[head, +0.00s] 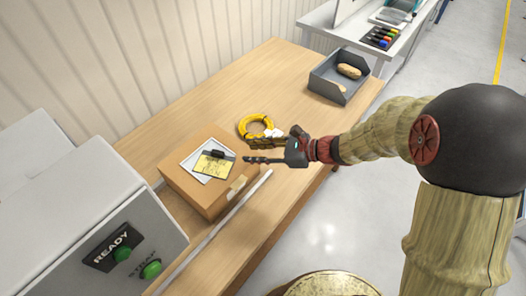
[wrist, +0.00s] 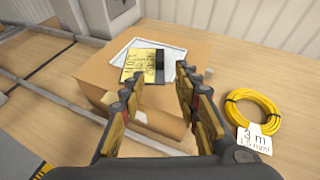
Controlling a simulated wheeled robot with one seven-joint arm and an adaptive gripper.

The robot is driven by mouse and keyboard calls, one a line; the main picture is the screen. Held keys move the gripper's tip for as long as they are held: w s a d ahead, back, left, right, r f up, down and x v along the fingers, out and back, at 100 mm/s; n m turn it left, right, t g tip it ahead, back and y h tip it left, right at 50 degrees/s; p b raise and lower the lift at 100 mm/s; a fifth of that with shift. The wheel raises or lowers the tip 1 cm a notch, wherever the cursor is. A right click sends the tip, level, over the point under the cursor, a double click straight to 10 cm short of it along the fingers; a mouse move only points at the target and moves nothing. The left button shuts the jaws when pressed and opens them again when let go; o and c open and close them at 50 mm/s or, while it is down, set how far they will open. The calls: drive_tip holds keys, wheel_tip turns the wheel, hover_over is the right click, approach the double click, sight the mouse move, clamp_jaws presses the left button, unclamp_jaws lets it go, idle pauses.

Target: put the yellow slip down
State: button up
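The yellow slip (head: 211,166) lies flat on a white sheet (head: 191,164) on top of a cardboard box (head: 205,196). A small black piece (head: 217,154) lies across one edge of the slip. In the wrist view the slip (wrist: 139,66) shows printed lines, with a dark strip along its right side. My gripper (head: 249,150) is open and empty, just right of the box in the head view. In the wrist view its two fingers (wrist: 160,82) stand apart in front of the slip, with nothing between them.
A yellow cable coil (head: 255,125) with a white "3 m" tag (wrist: 255,141) lies beside the box. A grey bin (head: 339,77) stands at the table's far end. A grey machine (head: 100,225) marked READY and STRAP stands at left. The table between coil and bin is clear.

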drive_tip(key=s+d+r+n+g+h, duration=0.2)
drive_tip(key=s+r+n, duration=0.1)
drive_tip(key=s+n, duration=0.25)
drive_tip(key=s+d+r+n+g+h, duration=0.1)
drive_tip(key=s+d+r+n+h, duration=0.1)
drive_tip(key=s+r+n, duration=0.4)
drive_tip(key=s+d+r+n+t+h, duration=0.2)
drive_tip(key=s+d+n+h, duration=0.2)
drive_tip(key=d, duration=0.4)
drive_tip(key=s+d+r+n+t+h, duration=0.2)
drive_tip(key=s+d+n+h, duration=0.2)
drive_tip(key=d, duration=0.4)
drive_tip(key=shift+s+r+n+h, duration=0.3)
drive_tip(key=shift+r+n+h, duration=0.1)
drive_tip(key=shift+n, duration=0.35)
